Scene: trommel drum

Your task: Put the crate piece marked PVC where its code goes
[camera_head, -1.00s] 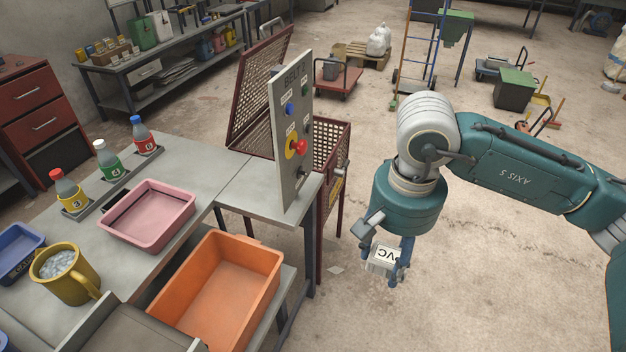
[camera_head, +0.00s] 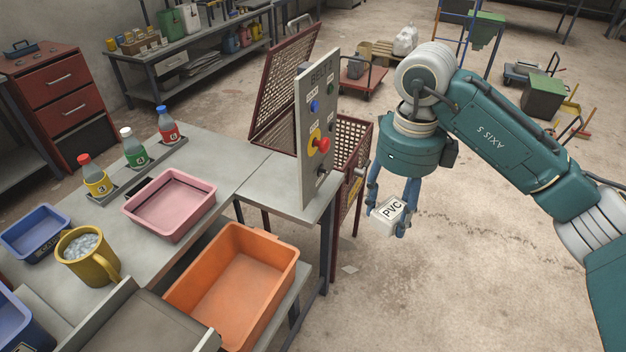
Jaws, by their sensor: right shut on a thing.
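The white piece marked PVC (camera_head: 387,216) is held by my right gripper (camera_head: 391,213), above the open floor to the right of the table. My right gripper is shut on it, with its fingers pointing down. A pink tray (camera_head: 170,232) and a blue tray (camera_head: 35,233) sit on the grey table. An orange bin (camera_head: 281,278) stands lower at the table's front. Several numbered bottles, one with a yellow label (camera_head: 97,186), stand in a rack at the back of the table. I see no code list that I can read. My left gripper is not in view.
An upright control panel (camera_head: 318,110) with a red button stands at the table's right end, between the trays and my right arm. A red mesh drum guard (camera_head: 284,85) is behind it. A yellow mug (camera_head: 85,262) stands on the table.

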